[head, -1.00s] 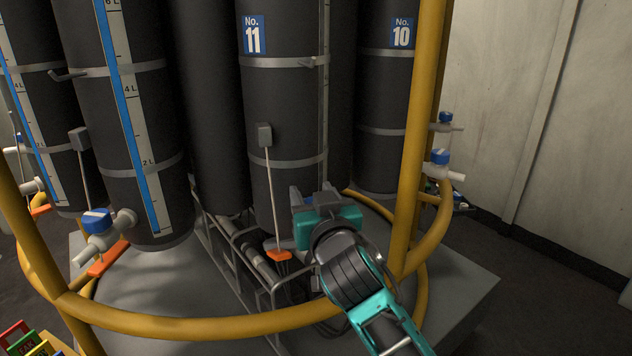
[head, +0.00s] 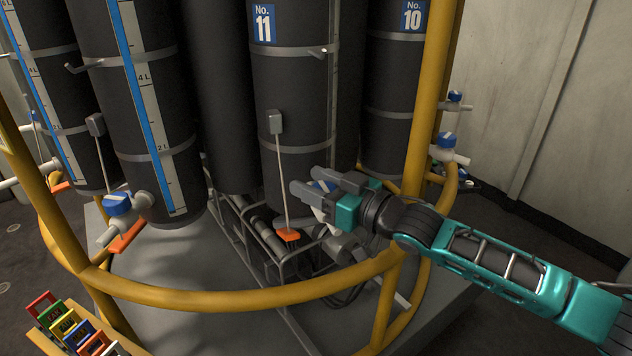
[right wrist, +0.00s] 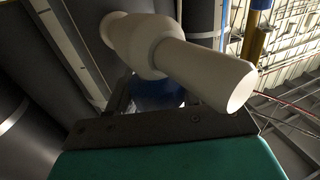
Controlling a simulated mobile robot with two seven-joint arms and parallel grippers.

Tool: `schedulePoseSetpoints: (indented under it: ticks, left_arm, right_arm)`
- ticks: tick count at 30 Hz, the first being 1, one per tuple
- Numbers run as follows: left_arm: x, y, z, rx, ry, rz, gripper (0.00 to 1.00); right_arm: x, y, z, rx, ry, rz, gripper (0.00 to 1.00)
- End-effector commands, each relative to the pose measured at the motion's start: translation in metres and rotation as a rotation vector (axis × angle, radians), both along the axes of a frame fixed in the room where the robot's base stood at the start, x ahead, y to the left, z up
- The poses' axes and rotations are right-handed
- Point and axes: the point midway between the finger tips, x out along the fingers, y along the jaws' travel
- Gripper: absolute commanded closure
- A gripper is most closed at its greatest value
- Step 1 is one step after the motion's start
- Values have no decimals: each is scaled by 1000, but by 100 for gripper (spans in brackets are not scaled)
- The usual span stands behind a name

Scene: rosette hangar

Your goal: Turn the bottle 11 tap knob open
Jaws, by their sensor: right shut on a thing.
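The bottle 11 (head: 291,100) is a dark grey cylinder with a blue "No. 11" label, in the middle of the head view. Its tap has a blue knob (head: 322,186) and a white body (head: 319,213), low at the bottle's front right. My right gripper (head: 310,182) is shut on the blue knob, coming in from the right. In the right wrist view the white tap body (right wrist: 155,45) crosses above the fingers, with the blue knob (right wrist: 156,92) between them, partly hidden. My left gripper is not in view.
A yellow ring rail (head: 230,301) and a yellow post (head: 431,90) stand close to my right arm. An orange tag (head: 287,235) hangs on a rod left of the gripper. Another blue-knobbed tap (head: 118,204) is at left. Coloured tags (head: 72,327) stand at lower left.

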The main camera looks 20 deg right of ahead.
Motion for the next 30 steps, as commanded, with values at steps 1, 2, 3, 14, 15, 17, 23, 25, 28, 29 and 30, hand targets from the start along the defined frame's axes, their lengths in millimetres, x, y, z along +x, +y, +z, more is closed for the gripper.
schedulePoseSetpoints:
  ticks: [1, 2, 3, 14, 15, 17, 23, 25, 28, 29, 30]
  left_arm:
    - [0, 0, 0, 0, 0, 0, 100]
    - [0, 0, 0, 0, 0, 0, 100]
    - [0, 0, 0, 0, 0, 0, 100]
    - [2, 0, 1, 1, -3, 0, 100]
    - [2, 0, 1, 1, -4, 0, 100]
    - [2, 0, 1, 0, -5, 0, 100]
    - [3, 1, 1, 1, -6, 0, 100]
    - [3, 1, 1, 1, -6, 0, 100]
    - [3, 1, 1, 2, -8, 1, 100]
    - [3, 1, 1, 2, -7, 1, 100]
    - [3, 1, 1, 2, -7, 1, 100]
  right_arm:
    - [1, -2, -1, -5, 2, 9, 80]
    - [1, -2, -1, -6, 1, 14, 80]
    - [0, -1, -1, -5, 1, 22, 80]
    - [0, 1, -2, -2, 3, 49, 80]
    - [-1, 1, -2, -2, 3, 49, 80]
    - [-1, 1, -2, -2, 3, 49, 80]
    - [-1, 1, -2, -2, 3, 49, 46]
    - [-1, 1, -2, -2, 3, 49, 39]
    - [-1, 1, -1, -2, 2, 49, 29]
    - [-1, 1, -1, -2, 2, 49, 29]
    - [-1, 1, -1, -1, 2, 49, 29]
